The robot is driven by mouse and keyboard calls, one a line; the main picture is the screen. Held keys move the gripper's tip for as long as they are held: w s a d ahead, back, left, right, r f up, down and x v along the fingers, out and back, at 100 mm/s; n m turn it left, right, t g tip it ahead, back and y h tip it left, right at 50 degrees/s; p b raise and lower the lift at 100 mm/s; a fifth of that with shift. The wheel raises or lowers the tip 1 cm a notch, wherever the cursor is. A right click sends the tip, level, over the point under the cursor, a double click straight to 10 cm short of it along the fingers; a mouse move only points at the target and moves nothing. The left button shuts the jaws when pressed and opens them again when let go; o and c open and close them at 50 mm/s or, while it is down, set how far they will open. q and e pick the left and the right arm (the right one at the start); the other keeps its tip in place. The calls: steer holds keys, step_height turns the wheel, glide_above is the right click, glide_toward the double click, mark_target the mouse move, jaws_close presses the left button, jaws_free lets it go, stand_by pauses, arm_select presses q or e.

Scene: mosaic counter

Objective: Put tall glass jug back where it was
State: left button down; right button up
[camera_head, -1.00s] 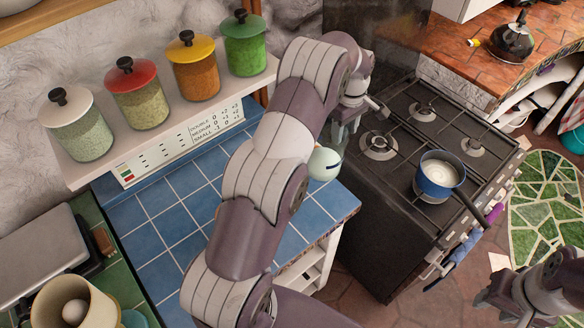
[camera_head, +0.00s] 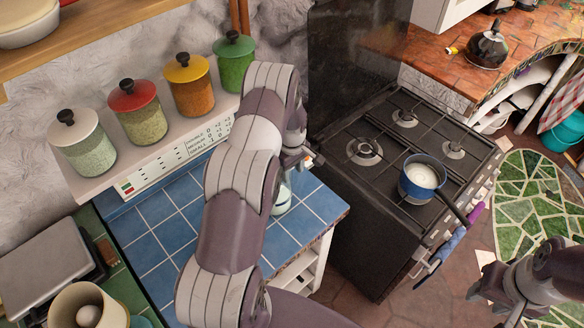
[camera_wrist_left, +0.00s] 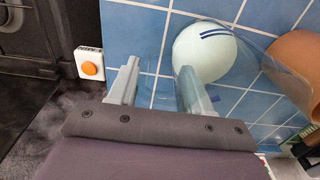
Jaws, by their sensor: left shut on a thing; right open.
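My left gripper (camera_wrist_left: 157,70) is shut on the tall glass jug (camera_wrist_left: 172,62), whose clear curved outline shows in the left wrist view. A pale round shape with blue stripes (camera_wrist_left: 205,48) shows within that outline; I cannot tell whether it is part of the jug or seen through it. Blue tiles lie beyond the jug; I cannot tell its height above them. My right gripper (camera_head: 492,306) is open and empty at lower right.
A shelf with several lidded jars (camera_head: 138,112) hangs behind the counter. A black stove (camera_head: 335,215) with a blue saucepan (camera_head: 421,178) stands to the right. In the wrist view, a terracotta-coloured object (camera_wrist_left: 297,72) is at the right edge. The counter's left part is clear.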

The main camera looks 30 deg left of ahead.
arm_select(q)
steer(key=shift+w+f, duration=0.1)
steer(key=shift+f, duration=0.15)
steer(key=shift+c, duration=2.4)
jaws_free()
steer(key=shift+w, duration=0.1)
steer(key=shift+r, duration=0.1)
